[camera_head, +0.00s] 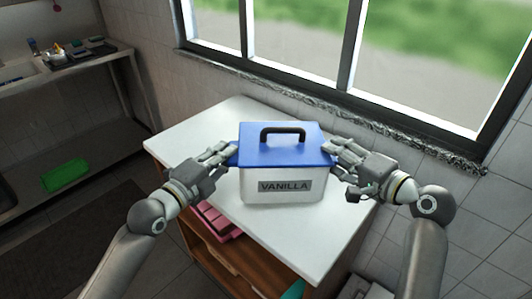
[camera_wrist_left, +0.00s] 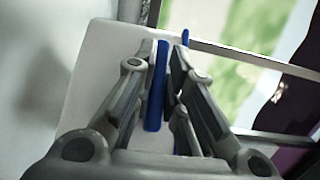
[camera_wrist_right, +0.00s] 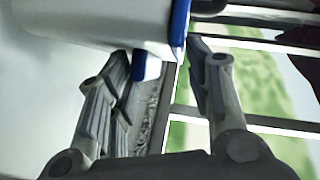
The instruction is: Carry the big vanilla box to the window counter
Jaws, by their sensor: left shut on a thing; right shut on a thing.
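The big vanilla box (camera_head: 283,187) is white with a blue lid, a dark handle on top and a VANILLA label on its front. In the head view it is upright over the white counter top (camera_head: 185,133) under the window; whether it touches the top I cannot tell. My left gripper (camera_head: 232,154) is shut on the lid's left edge, and the blue edge shows between its fingers in the left wrist view (camera_wrist_left: 162,85). My right gripper (camera_head: 334,150) is shut on the lid's right edge, which also shows in the right wrist view (camera_wrist_right: 178,35).
The window (camera_head: 300,45) with its stone sill (camera_head: 330,113) is behind the counter. Pink items (camera_head: 218,220) lie on the shelf below the top. A steel table (camera_head: 75,75) with small items stands at the left, a green tray (camera_head: 65,175) on its lower shelf. The counter top's left part is clear.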

